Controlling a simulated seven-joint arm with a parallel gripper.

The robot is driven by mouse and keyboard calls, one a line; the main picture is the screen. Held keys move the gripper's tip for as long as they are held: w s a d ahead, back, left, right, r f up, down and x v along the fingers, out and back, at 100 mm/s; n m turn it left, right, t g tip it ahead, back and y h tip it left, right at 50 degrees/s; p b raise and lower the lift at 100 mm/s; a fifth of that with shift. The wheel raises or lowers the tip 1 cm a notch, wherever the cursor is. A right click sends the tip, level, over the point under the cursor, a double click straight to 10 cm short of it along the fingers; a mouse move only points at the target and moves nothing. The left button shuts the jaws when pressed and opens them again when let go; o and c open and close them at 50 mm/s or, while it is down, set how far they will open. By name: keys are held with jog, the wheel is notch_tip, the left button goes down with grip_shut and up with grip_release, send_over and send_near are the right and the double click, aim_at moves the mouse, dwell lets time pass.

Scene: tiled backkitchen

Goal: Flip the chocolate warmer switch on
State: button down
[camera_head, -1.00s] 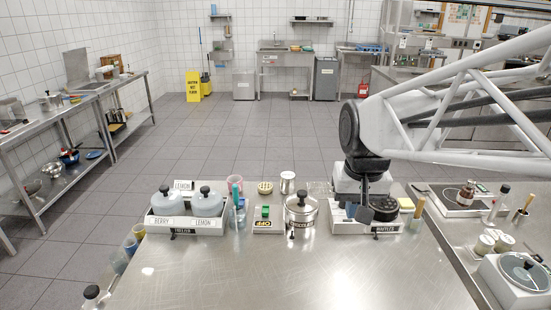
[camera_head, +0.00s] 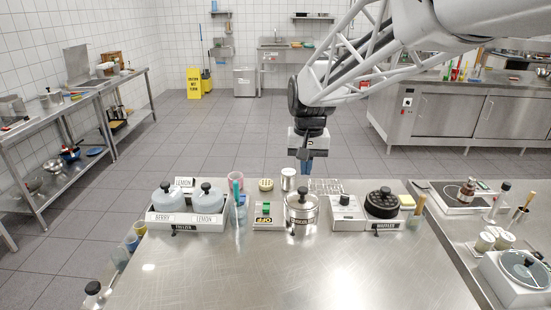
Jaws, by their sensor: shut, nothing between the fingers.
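A small switch box with a green rocker and a yellow "OFF" label (camera_head: 265,216) sits on the steel table, left of the chocolate pot. The chocolate warmer (camera_head: 301,209) is a steel pot with a black-knobbed lid and a "CHOCOLATE" label. My gripper (camera_head: 306,168) is shut and empty. It points down and shows above and behind the chocolate pot in the picture, apart from the switch box. Its fingertips are small and partly hard to make out.
The freezer unit (camera_head: 186,222) with berry and lemon tubs stands at left. The waffle maker (camera_head: 382,205) with its knob box stands at right. A metal canister (camera_head: 288,179) stands behind the pot. The steel table's front (camera_head: 290,275) is clear.

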jog(key=g, duration=0.1)
send_over(266, 207)
notch_tip(266, 207, down, 6)
jog(key=shift+w+f, duration=0.2)
jog(key=shift+w, duration=0.2)
jog(key=shift+f, duration=0.2)
jog(key=f, duration=0.4)
jog(key=s+f, duration=0.1)
jog(key=f, duration=0.4)
jog(key=s+f, duration=0.1)
jog(key=f, duration=0.3)
jog(key=shift+f, duration=0.25)
jog(key=shift+s+f, duration=0.1)
jog(key=shift+f, duration=0.15)
jog(key=shift+w, duration=0.2)
dwell(0.3)
jog(key=shift+w+r, duration=0.3)
jog(key=shift+w, duration=0.25)
